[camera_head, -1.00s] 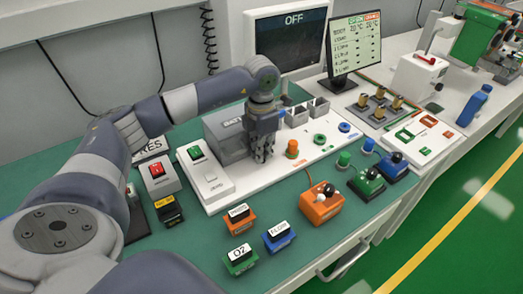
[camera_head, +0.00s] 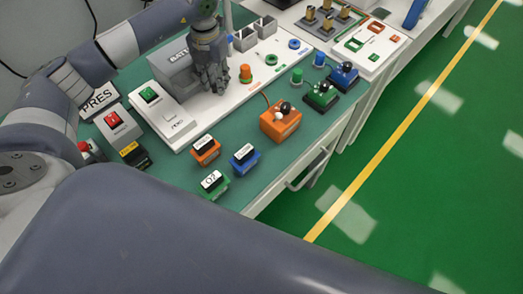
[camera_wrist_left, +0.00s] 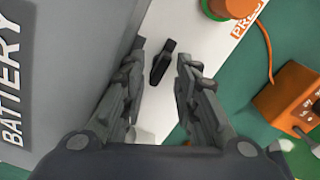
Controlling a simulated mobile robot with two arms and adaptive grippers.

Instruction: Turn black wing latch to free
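The black wing latch (camera_wrist_left: 163,62) shows in the left wrist view as a small dark bar on the white panel (camera_wrist_left: 190,30), beside the grey battery box (camera_wrist_left: 50,65). My left gripper (camera_wrist_left: 160,82) is open, with its two fingers apart and pointing down at either side of the latch. I cannot tell whether a finger touches it. In the head view my left gripper (camera_head: 213,88) is over the white panel, just right of the battery box (camera_head: 172,72), and hides the latch. My right gripper is not in view.
An orange knob (camera_head: 246,74) stands close to the right of my left gripper. An orange box (camera_head: 280,120) with a cable is nearer the bench edge. Several small labelled blocks (camera_head: 206,150) sit on the green bench. My own arm link fills the bottom of the head view.

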